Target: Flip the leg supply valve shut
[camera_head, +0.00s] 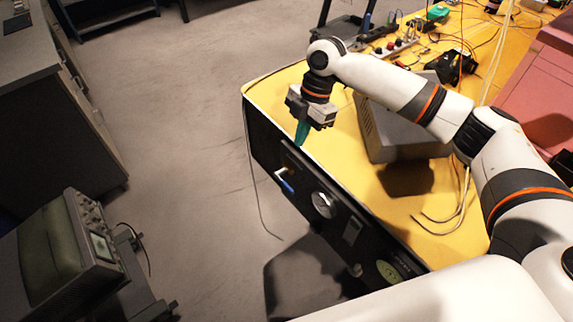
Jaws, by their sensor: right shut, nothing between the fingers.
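The leg supply valve seems to be the small fitting with a blue lever (286,185) on the dark front panel (262,140) below the yellow table top. Its lever slants down to the right. My right gripper (301,137) points down at the table's front edge, above the panel and apart from the blue lever. Its teal fingers are shut and empty. My left gripper is not in view.
A round gauge (323,204) sits on the panel right of the lever. A grey metal box (395,135) stands on the yellow table (440,215) under my right arm. Loose cables lie on the table. The floor (185,150) left of the panel is mostly clear.

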